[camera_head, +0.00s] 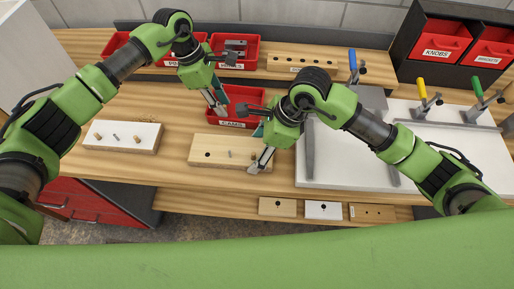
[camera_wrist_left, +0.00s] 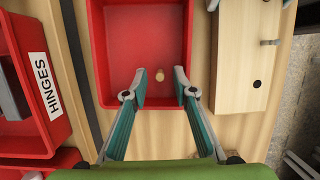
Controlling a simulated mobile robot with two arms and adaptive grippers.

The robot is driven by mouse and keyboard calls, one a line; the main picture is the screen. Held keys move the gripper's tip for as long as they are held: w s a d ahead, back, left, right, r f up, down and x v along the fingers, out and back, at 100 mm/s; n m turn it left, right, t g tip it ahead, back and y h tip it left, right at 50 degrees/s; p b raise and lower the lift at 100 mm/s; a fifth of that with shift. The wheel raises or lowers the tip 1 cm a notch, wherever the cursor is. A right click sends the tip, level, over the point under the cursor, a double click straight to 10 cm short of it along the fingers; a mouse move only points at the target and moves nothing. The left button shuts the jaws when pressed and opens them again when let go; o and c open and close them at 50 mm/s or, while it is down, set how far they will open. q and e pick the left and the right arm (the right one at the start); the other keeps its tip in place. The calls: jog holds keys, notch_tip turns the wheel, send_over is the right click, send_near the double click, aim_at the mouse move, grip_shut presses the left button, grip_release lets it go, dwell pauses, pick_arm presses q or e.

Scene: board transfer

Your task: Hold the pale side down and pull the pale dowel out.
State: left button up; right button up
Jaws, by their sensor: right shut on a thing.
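The pale side (camera_head: 220,163) is a pale wood board lying flat on the bench, with an open dark hole near its left end and a metal pin at its middle. It also shows in the wrist view (camera_wrist_left: 237,65). My right gripper (camera_head: 259,164) is at its right end, shut on the board there; the fingertips hide part of that end. My left gripper (camera_head: 217,108) is open above the red CAMS tray (camera_head: 213,117). In the wrist view a small pale dowel (camera_wrist_left: 160,75) shows in the tray between the open fingers (camera_wrist_left: 160,90), touching neither.
A white side (camera_head: 145,148) with pins and dowels lies at left. More red trays, HINGES (camera_wrist_left: 30,100) among them, stand behind. A white board with clamps (camera_head: 425,102) fills the right. Small sample blocks (camera_head: 277,207) sit at the front edge.

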pick_arm(q)
jog(key=v, duration=1.2)
pick_arm(e)
jog(key=o, duration=1.5)
jog(key=v, duration=1.2)
